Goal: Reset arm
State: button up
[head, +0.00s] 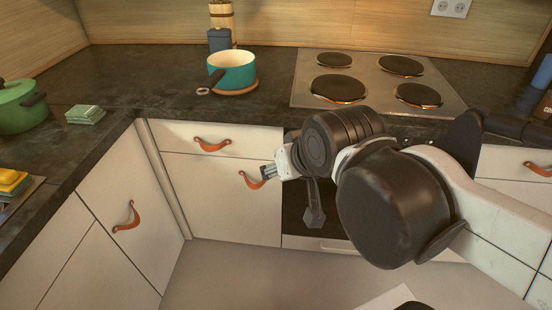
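My arm reaches in from the right side of the head view, with its large dark joints in front of the oven and lower cabinets. My gripper (269,172) is at the arm's left end, small and seen side-on. It appears next to the orange leather pull (251,181) on the cabinet front below the corner drawer. I cannot tell whether it touches this pull. The finger gap is too small to make out, and nothing is clearly seen held.
A teal pot (232,70) stands on the dark counter (150,85), left of the hob (372,80). A green pot (18,108) and folded green cloths (86,114) are at left. More leather pulls hang on the drawer (212,145) and left cabinet (127,217). The floor (235,275) is open.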

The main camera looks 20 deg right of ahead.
jog(key=shift+s+d+f+n+g, duration=0.15)
jog(key=shift+s+d+g, duration=0.1)
jog(key=shift+s, duration=0.35)
jog(key=shift+s+d+f+n+g, duration=0.1)
jog(key=shift+s+d+n+g, duration=0.1)
jog(key=shift+s, duration=0.35)
jog(key=shift+r, duration=0.1)
notch_tip(320, 180, up, 4)
jog(key=p, duration=0.4)
jog(key=shift+r, duration=0.2)
jog(key=shift+o, duration=0.2)
